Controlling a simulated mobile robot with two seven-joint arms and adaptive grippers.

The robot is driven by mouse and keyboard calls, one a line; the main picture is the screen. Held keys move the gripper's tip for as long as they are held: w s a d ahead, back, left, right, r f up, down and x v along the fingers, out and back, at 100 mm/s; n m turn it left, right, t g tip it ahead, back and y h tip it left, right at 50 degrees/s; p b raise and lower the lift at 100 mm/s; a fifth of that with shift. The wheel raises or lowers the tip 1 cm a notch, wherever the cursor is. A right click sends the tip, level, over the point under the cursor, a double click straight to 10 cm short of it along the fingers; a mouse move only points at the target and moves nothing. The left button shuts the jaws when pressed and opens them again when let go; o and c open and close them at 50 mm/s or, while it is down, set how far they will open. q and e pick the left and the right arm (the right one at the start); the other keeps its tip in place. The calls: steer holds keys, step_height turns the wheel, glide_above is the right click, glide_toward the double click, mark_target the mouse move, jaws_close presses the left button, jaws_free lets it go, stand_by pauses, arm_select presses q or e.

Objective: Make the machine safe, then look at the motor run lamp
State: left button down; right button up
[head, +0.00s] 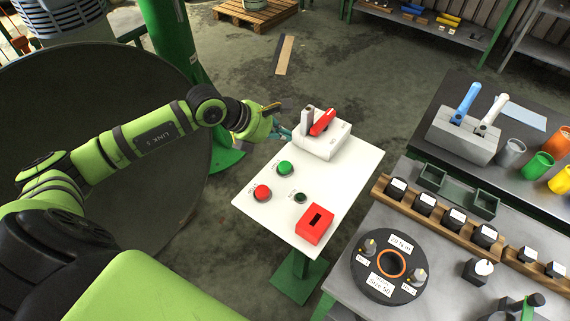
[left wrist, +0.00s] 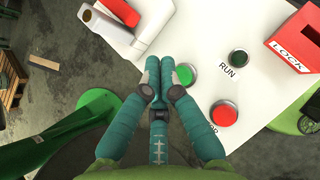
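A white panel (head: 345,180) carries a pale switch box (head: 322,146) with a red handle (head: 322,122), slanting up to the right, beside a grey upright piece (head: 307,120). On the panel are a green button (head: 285,168), a red button (head: 262,193) and a small dark green lamp (head: 300,198), labelled RUN in the left wrist view (left wrist: 238,58), which looks unlit. A red box (head: 315,224) with a dark slot reads LOCK in the wrist view. My left gripper (head: 284,134) is at the panel's left edge beside the switch box, its teal fingers together and empty (left wrist: 165,62). My right gripper is not in view.
A grey bench (head: 345,270) at the right holds a round dark fixture (head: 360,285) and a wooden rack (head: 410,208) of black-and-white blocks. Behind it is a block with blue and white levers (head: 462,135) and coloured cups. A green column (head: 170,40) stands behind my left arm.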

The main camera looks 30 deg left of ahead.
arm_select(q)
steer(key=b, duration=0.5)
glide_above(287, 166)
steer(key=f, duration=0.5)
steer(key=s+a+f, duration=0.1)
steer(key=f, duration=0.1)
steer(key=shift+f, duration=0.35)
steer(key=shift+w+f+b, duration=0.1)
steer(key=shift+f+b, duration=0.45)
steer(key=shift+b, duration=0.05)
steer(key=shift+f, duration=0.1)
steer(key=shift+f+b, duration=0.3)
steer(key=shift+b, duration=0.2)
steer(key=shift+d+f+b, duration=0.1)
steer(key=shift+f+b, duration=0.75)
steer(key=shift+f, duration=0.15)
stand_by(0.6)
steer(key=shift+r, duration=0.1)
steer(key=shift+r+p, duration=0.85)
steer(key=shift+r, duration=0.4)
steer(key=shift+r, duration=0.1)
